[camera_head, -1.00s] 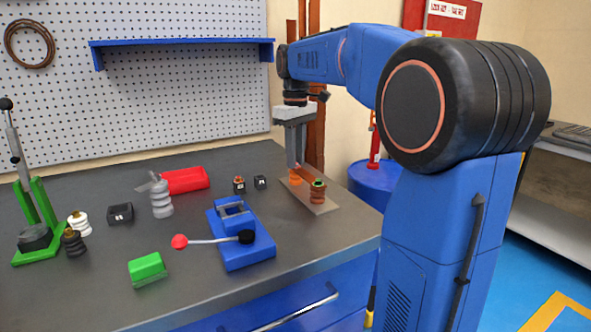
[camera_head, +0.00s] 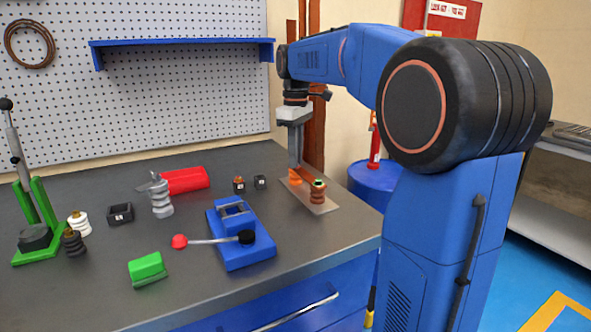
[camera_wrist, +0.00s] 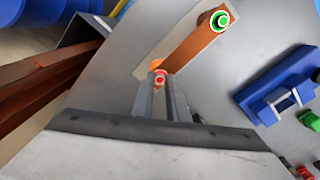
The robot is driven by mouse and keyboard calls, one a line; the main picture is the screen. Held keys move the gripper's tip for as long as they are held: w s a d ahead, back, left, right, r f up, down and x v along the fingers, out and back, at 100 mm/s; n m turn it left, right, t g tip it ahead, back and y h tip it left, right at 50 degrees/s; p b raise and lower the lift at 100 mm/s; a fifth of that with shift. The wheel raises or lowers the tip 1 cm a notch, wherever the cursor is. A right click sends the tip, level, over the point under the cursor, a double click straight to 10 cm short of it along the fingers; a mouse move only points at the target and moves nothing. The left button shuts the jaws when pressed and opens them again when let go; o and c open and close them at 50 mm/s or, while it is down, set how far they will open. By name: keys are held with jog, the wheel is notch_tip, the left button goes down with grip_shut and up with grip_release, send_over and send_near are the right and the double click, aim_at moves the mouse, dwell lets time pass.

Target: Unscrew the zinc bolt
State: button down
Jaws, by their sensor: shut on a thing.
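My gripper (camera_head: 296,166) points straight down at the far right of the bench, over the orange insulator (camera_head: 295,178). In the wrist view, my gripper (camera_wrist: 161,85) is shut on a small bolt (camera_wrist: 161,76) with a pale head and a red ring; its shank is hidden. The bolt is at one end of a copper bar (camera_wrist: 195,44), above the orange insulator, which barely shows. At the bar's other end is a bolt with a green ring (camera_wrist: 221,20), above a brown-red insulator (camera_head: 317,196). I cannot tell from its colour whether the gripped bolt is zinc.
A grey plate (camera_head: 325,208) lies under both insulators. A blue bender (camera_head: 247,253) with a red-knobbed lever stands left of it. Brown vertical bars (camera_head: 314,135) rise close behind my gripper.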

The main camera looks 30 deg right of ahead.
jog(key=n, duration=0.3)
dwell(0.4)
jog(key=shift+n, duration=2.8)
jog(key=shift+n, duration=1.1)
jog(key=n, duration=0.3)
jog(key=shift+n, duration=0.3)
